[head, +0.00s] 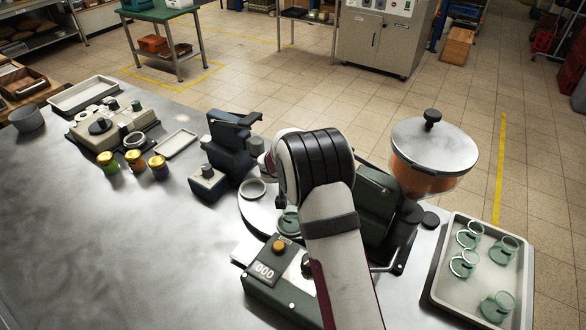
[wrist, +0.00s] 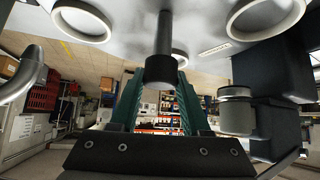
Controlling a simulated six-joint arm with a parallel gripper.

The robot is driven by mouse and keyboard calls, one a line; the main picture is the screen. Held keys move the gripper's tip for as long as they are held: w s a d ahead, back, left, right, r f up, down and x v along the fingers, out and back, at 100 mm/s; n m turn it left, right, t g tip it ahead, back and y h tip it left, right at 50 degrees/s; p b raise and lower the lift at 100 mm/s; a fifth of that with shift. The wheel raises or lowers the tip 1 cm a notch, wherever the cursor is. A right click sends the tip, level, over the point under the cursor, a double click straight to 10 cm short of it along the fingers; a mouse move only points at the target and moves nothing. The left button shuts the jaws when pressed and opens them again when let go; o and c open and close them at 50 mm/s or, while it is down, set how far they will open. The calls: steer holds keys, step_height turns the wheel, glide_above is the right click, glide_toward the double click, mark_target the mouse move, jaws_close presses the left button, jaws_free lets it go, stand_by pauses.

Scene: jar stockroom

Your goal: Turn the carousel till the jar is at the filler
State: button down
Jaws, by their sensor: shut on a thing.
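The carousel (head: 257,212) is a pale round plate on the metal bench, partly hidden behind my arm. A greenish glass jar (head: 289,222) stands on it, just left of my arm. The filler's hopper (head: 430,165), with orange contents and a steel lid, stands to the right. My gripper is hidden by my arm in the head view. In the wrist view my gripper (wrist: 160,84), with teal fingers, is shut on a dark upright peg (wrist: 164,32) at the carousel. Ring-shaped seats (wrist: 88,17) show around the peg. I cannot pick out the jar in the wrist view.
A counter box reading 000 (head: 265,270) sits in front. A dark machine (head: 232,145) stands left of the carousel. A tray of several green glass jars (head: 445,285) lies right. The bench's left front is clear.

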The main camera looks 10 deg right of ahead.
steer(key=shift+w+r+n+t+y, duration=0.15)
steer(key=shift+n+t+y, duration=0.25)
steer(key=shift+n+y, duration=0.5)
steer(key=shift+n, duration=0.6)
steer(key=shift+c, duration=1.9)
jaws_free()
steer(key=v, duration=1.6)
steer(key=shift+d, duration=0.25)
